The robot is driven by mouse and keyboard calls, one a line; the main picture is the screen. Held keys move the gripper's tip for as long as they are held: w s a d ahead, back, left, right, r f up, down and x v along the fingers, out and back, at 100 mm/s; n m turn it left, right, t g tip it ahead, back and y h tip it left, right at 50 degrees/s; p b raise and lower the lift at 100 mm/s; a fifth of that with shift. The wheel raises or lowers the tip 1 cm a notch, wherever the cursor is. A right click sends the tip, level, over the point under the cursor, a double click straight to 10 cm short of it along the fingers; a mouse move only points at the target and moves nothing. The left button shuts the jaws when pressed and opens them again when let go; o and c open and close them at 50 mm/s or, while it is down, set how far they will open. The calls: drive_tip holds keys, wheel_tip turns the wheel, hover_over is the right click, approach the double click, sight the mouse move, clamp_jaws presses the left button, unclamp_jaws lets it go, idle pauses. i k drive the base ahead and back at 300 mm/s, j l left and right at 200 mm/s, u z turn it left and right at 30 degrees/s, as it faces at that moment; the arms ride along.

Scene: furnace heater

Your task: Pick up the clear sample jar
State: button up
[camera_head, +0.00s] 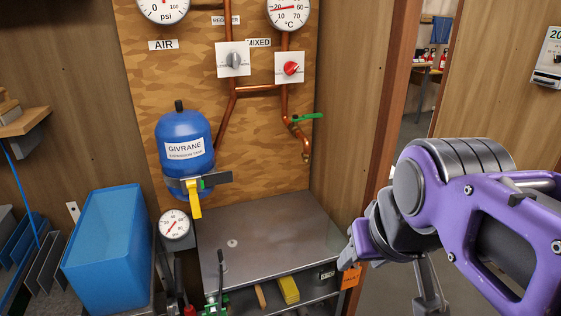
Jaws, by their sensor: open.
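I cannot make out a clear sample jar in the head view. A small pale round spot (232,243) shows on the bare metal bench top (275,235), but I cannot tell what it is. My purple and grey arm reaches in from the right. My gripper (429,296) hangs at its end, pointing down at the lower right, partly cut off by the bottom edge. It is open, nothing shows in it, and it is to the right of the bench, apart from it.
A blue expansion tank (185,140) with a yellow-handled valve (194,198) and copper pipes (229,125) stand behind the bench. A blue bin (105,250) is at left. A yellow block (288,290) lies on the lower shelf. A doorway opens at right. The bench top is mostly clear.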

sight(339, 220)
drive_tip(key=u, duration=1.35)
drive_tip(key=l+u, duration=0.2)
drive_tip(key=u, duration=0.2)
drive_tip(key=k+l+u, duration=0.1)
drive_tip(key=u, duration=0.3)
drive_tip(key=k+l, duration=0.1)
drive_tip(key=l, duration=0.2)
drive_tip(key=k+l, duration=0.1)
drive_tip(key=l, duration=0.2)
drive_tip(key=k+l, duration=0.15)
drive_tip(key=l, duration=0.15)
